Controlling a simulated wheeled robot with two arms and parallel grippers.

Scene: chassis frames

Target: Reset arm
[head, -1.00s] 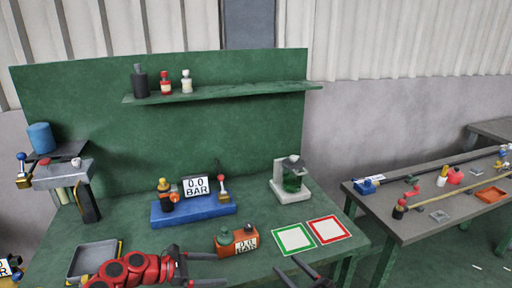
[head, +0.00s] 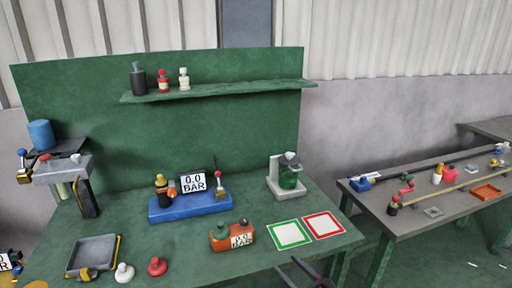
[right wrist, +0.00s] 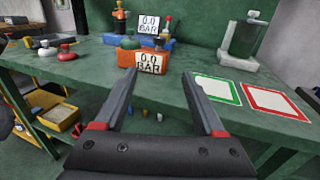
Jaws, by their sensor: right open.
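My right gripper (head: 297,268) shows at the bottom edge of the head view, in front of the green workbench (head: 200,262). In the right wrist view its two fingers (right wrist: 158,78) stand apart with nothing between them. The orange gauge box (head: 233,236), reading 0.0 BAR, sits on the bench beyond the fingers; it also shows in the wrist view (right wrist: 140,64). The gripper does not touch it. My left gripper is out of view.
A blue gauge block (head: 190,208) stands behind the orange box. Green-framed (head: 289,235) and red-framed (head: 323,225) pads lie at right. A grey tray (head: 92,256), a white knob (head: 124,273) and a red knob (head: 157,266) are at front left. A side table (head: 430,215) stands right.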

